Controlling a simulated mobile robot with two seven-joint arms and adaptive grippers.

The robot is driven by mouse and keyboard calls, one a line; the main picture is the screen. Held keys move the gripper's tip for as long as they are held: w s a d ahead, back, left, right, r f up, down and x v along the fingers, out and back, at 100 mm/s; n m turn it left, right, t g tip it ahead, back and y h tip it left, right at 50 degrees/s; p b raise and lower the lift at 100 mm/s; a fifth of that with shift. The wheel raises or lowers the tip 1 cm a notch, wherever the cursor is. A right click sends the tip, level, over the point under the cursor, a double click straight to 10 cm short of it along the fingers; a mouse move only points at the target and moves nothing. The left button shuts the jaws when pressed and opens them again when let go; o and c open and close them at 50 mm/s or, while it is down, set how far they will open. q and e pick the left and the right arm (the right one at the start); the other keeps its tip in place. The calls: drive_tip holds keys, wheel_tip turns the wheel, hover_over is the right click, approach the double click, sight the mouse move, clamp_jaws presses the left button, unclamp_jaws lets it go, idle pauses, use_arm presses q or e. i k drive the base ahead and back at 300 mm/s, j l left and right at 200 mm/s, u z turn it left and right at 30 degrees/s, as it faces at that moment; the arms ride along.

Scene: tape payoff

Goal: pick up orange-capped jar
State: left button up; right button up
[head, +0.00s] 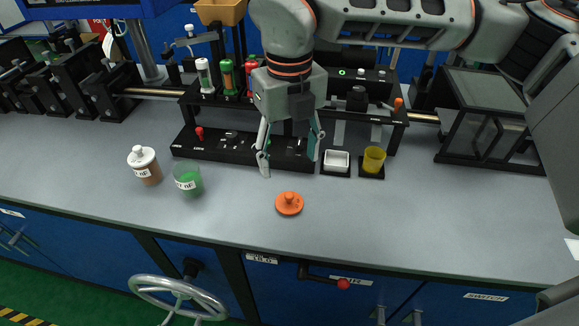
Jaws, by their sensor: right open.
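An orange cap (289,204) with a raised knob lies on the grey bench in the head view; no jar body shows under it. A clear jar with green contents (188,182) and a label stands to its left, and its top shows no cap. A white-capped jar (144,165) with brown contents stands further left. My right gripper (289,160) points down above the bench, behind the orange cap and apart from it. Its two fingers are spread with nothing between them. My left gripper is not in view.
A black rack (245,148) with white, green and red-topped tubes stands behind the gripper. A white dish (337,161) and a yellow cup (374,160) sit to the right. A handwheel (178,297) is below the bench's front edge. The bench right of the orange cap is clear.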

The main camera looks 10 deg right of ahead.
sight(187, 175)
drive_tip(key=k, duration=1)
